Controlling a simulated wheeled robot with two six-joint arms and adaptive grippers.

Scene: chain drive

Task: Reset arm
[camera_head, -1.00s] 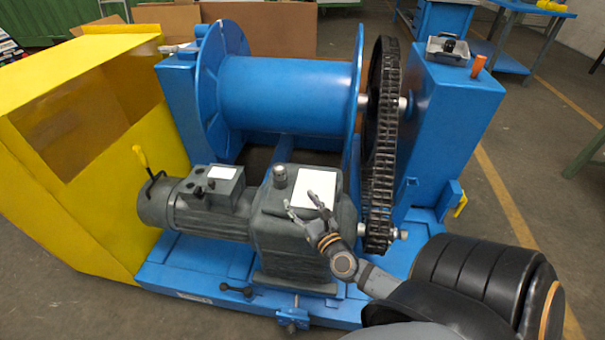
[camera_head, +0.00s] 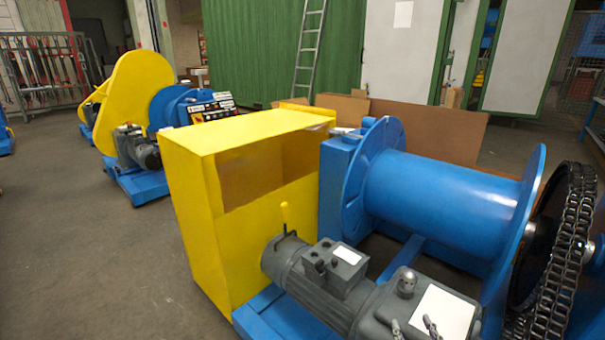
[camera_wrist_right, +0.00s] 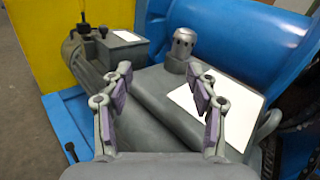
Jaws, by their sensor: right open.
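My right gripper (camera_head: 414,328) shows only as two fingertips at the bottom edge of the head view, in front of the white label (camera_head: 443,312) on the gearbox. In the right wrist view my right gripper (camera_wrist_right: 160,82) is open, with nothing between its fingers. It points over the grey gearbox (camera_wrist_right: 165,110), and the label (camera_wrist_right: 213,112) shows behind the right finger. Contact cannot be told. The black chain (camera_head: 560,250) runs around its wheel at the right edge of the head view. My left gripper is not in view.
The blue drum (camera_head: 440,195) and grey motor (camera_head: 318,283) stand beside the yellow guard box (camera_head: 195,215). A domed grey cap (camera_wrist_right: 182,48) rises from the gearbox ahead of the fingers. Another machine (camera_head: 140,100) stands behind at left. The floor (camera_head: 90,250) at left is clear.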

